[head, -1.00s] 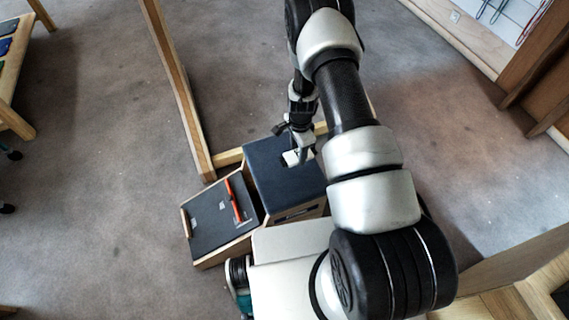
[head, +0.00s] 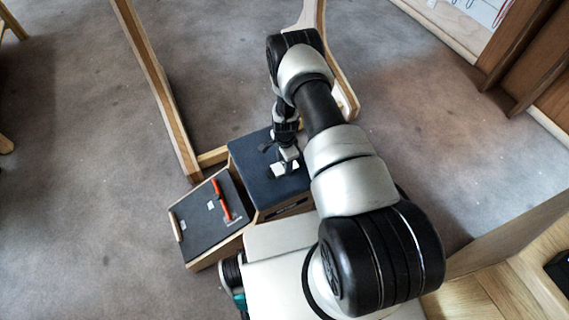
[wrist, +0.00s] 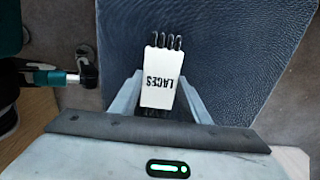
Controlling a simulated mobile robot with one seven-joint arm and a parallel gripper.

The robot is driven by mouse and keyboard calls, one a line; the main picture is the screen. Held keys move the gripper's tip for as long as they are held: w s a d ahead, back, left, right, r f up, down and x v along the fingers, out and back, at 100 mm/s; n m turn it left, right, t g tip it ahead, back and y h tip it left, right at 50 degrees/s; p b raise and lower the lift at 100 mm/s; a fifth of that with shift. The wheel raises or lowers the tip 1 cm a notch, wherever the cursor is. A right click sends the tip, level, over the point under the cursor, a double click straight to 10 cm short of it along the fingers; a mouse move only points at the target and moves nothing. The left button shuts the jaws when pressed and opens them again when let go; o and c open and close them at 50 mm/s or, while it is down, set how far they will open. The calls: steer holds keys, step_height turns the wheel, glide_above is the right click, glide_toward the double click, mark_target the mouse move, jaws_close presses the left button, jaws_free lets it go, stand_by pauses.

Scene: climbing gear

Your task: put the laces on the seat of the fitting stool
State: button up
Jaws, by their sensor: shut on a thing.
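The laces (wrist: 160,78) are a white card printed LACES, upside down in the wrist view, with dark lace loops at its far end. My gripper (wrist: 160,98) is shut on the card, one finger on each side. The fitting stool has a dark blue padded seat (head: 252,160), which fills much of the wrist view (wrist: 225,50) behind the card. In the head view my gripper (head: 287,160) is over the seat, towards its right side. I cannot tell how far the card is above the seat.
The stool's sloping foot ramp (head: 193,232), with an orange bar (head: 221,199), lies left of the seat. A wooden frame post (head: 158,90) rises behind the stool. The visible seat top is otherwise clear. Carpet (head: 80,200) is free on the left.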

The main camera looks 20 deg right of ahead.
steer(key=shift+f, duration=0.2)
steer(key=o, duration=1)
steer(key=shift+r, duration=0.1)
